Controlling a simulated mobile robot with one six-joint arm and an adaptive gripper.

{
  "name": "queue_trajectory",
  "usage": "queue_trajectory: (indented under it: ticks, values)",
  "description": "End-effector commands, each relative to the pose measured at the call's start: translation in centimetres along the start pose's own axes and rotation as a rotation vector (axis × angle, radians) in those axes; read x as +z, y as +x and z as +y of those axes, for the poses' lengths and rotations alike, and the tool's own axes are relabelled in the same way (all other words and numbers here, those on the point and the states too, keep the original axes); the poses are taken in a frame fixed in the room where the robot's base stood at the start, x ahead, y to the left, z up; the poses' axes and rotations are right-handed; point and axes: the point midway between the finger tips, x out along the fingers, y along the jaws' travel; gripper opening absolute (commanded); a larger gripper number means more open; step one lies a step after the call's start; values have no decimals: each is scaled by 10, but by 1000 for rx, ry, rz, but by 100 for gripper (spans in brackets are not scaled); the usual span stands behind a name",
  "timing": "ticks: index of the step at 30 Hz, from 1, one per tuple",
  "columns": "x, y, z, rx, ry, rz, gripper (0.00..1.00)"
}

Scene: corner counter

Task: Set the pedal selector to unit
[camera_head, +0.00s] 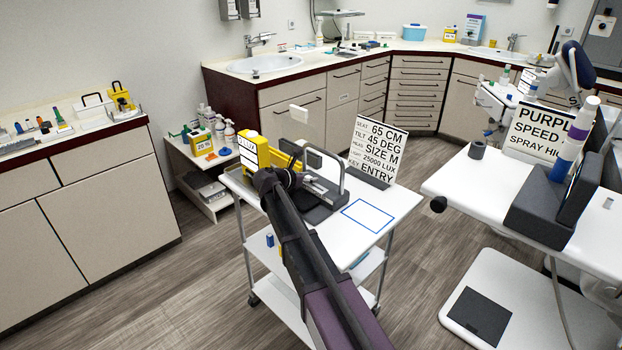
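I cannot make out a labelled pedal selector or a "unit" marking at this size. A dark device with a metal loop handle (341,165) and a slider-like bar stands on the white cart (402,197). My dark arm reaches up from the bottom over the cart. My gripper (272,181) is at its far end, in front of the yellow box and left of the dark device. Its fingers blend into the dark parts, so I cannot see whether they touch anything.
A blue outlined rectangle (367,216) on the cart is empty. A white tray table (452,180) stands at right, above a white base with a dark square pad (480,316).

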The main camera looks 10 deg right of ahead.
Motion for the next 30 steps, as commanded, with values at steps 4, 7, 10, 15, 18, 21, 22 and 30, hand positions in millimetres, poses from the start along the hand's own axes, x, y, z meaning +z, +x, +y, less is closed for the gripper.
queue_trajectory:
  ticks: [4, 7, 10, 15, 18, 21, 22, 30]
  values:
    - [0, 0, 0, 0, 0, 0, 71]
    - [0, 0, 0, -1, 0, 0, 71]
    - [0, 0, 0, -1, 0, 0, 71]
    - [2, -1, 0, -1, 0, 0, 71]
    - [7, -3, 0, -1, 0, 0, 71]
    - [15, -6, 0, -1, 0, 0, 71]
    - [18, -7, 0, -1, 0, 0, 71]
    - [52, -22, 0, -1, 0, 0, 71]
